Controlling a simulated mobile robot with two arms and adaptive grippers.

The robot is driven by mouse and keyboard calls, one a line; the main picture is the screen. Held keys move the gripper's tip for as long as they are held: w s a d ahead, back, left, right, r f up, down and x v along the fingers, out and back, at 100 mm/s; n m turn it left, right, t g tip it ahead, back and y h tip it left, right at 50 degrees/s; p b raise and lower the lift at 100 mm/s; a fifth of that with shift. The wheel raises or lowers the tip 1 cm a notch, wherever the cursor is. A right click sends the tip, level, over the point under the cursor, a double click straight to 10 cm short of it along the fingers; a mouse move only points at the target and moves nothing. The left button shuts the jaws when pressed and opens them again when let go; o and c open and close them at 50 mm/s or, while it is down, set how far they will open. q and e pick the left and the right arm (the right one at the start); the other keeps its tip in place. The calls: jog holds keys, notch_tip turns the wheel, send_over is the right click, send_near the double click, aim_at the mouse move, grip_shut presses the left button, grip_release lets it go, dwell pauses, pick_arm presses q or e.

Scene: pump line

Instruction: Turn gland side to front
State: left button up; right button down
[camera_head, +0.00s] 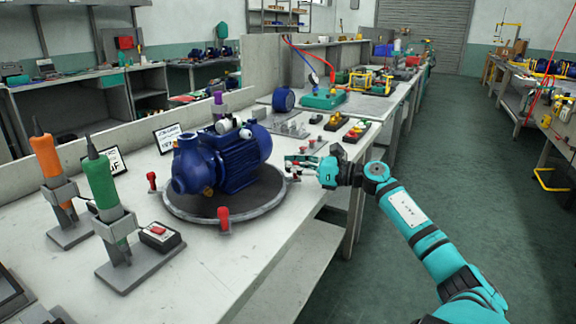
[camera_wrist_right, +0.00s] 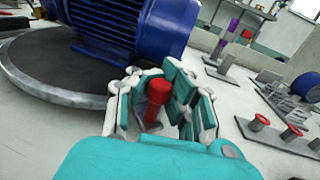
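A blue pump (camera_head: 222,160) with a motor stands on a round dark turntable (camera_head: 190,212); its rounded pump end with a flange faces the left front. Red-topped pegs stand at the turntable's rim, one at the left (camera_head: 152,181) and one at the front (camera_head: 223,218). My right gripper (camera_head: 296,163) is at the turntable's right side. In the right wrist view its fingers stand apart on either side of a third red peg (camera_wrist_right: 158,92), with a gap visible at the left finger. The pump's blue body (camera_wrist_right: 140,30) is just beyond. My left gripper is out of view.
Orange (camera_head: 47,165) and green (camera_head: 101,180) screwdriver-like tools stand in holders at left, beside a red-button box (camera_head: 158,236). Small signs (camera_head: 167,138) stand behind the pump. Trays with red and yellow knobs (camera_head: 356,131) lie farther back.

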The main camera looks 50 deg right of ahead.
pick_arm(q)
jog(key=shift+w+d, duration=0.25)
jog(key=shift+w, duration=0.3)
pick_arm(e)
jog(key=shift+w+d, duration=0.4)
jog(key=shift+d, duration=0.35)
jog(key=c, duration=1.4)
grip_release()
jog(key=shift+s+d, duration=0.3)
jog(key=shift+c, duration=0.2)
jog(key=shift+o, duration=1.3)
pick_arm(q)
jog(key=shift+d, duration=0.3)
pick_arm(e)
jog(key=shift+a, duration=0.15)
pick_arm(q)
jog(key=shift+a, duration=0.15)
pick_arm(e)
jog(key=v, duration=1.2)
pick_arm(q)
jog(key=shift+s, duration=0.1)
pick_arm(e)
jog(key=shift+a, duration=0.1)
